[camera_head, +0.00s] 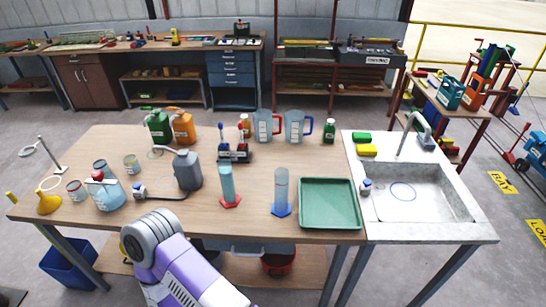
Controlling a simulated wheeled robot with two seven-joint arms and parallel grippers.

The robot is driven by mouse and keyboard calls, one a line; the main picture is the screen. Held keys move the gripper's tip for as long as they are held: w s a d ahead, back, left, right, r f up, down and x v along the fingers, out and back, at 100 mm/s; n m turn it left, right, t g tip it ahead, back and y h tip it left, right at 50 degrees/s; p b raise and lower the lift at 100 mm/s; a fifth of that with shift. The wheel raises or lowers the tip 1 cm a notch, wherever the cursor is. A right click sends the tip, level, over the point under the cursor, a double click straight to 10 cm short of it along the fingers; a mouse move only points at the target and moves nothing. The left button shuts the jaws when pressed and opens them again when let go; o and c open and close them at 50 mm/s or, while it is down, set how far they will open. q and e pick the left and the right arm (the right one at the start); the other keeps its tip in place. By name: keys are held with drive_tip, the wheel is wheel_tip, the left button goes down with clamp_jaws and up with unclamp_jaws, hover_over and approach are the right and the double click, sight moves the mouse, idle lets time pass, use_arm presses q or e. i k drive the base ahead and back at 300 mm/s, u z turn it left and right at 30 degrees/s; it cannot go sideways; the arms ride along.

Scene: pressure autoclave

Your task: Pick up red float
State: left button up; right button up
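A slim red-topped piece (241,130) stands upright in a small dark rack (236,156) at the middle of the wooden table (262,224). A similar blue-topped piece (221,131) stands beside it. The red one looks like the red float, but it is too small to be sure. A red round top (97,175) also shows at the mouth of a beaker (107,195) on the left. One of my arms, purple and white, rises from the bottom at the table's front edge; I cannot tell which. Neither gripper shows.
A grey jug (187,170), a red-based cylinder (228,185) and a blue-based cylinder (281,190) stand before or beside the rack. Two clear jugs (264,126) (296,128) stand behind it. A green tray (330,225) and sink (425,206) lie right. The table's front middle is clear.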

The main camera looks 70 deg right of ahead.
sight(242, 146)
drive_tip(key=k, duration=0.25)
drive_tip(key=z, duration=1.05)
